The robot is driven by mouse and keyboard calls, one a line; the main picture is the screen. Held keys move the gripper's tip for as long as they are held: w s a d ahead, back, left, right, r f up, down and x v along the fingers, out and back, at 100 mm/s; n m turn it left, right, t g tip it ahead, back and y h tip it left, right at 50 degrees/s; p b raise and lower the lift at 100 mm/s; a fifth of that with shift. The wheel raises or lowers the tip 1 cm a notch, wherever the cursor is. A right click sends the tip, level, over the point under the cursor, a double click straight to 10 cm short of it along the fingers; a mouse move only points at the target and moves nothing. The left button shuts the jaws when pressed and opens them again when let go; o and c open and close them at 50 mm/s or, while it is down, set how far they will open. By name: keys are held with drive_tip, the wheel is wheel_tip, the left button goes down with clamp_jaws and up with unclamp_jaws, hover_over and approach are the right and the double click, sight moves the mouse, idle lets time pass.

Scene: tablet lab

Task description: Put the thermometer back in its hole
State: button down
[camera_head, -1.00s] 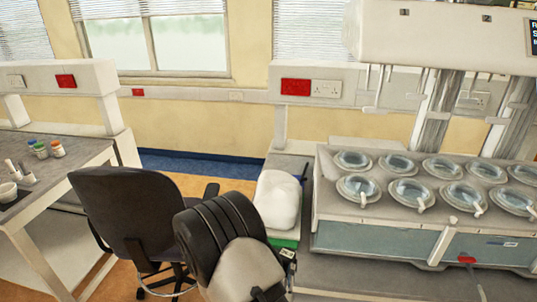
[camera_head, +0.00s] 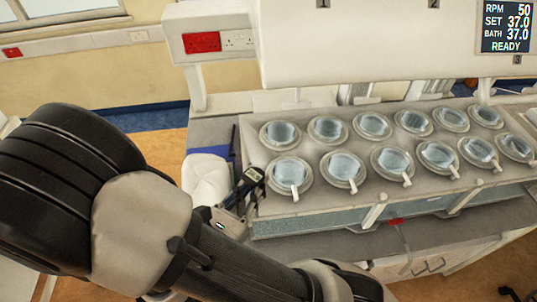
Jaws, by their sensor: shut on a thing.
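My gripper (camera_head: 238,194) shows small and dark just past my arm, left of the water bath. It is shut on a small dark piece with a pale face, apparently the thermometer (camera_head: 254,173). My arm hides part of the gripper, and I cannot make out a probe. The held piece appears in front of the bath's left end; whether it touches anything is unclear. The water bath (camera_head: 258,205) has a grey top with two rows of lidded round vessels. I cannot pick out the thermometer's hole on it.
The white overhead unit (camera_head: 390,45) with a display (camera_head: 506,27) hangs above the vessels. My large arm covers the lower left.

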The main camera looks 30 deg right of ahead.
drive_tip(key=shift+w+b, duration=0.25)
drive_tip(key=shift+b, duration=0.1)
drive_tip(key=shift+w+d+b, duration=0.35)
drive_tip(key=shift+w, duration=0.5)
drive_tip(key=shift+w+d, duration=1.65)
drive_tip(key=shift+w, duration=2.25)
drive_tip(key=shift+w+d, duration=1.6)
drive_tip(key=shift+w, duration=2.3)
drive_tip(key=shift+w+f+b, duration=0.15)
drive_tip(key=shift+f+b, duration=3.9)
drive_tip(key=shift+f, duration=1.75)
drive_tip(key=c, duration=1.5)
unclamp_jaws()
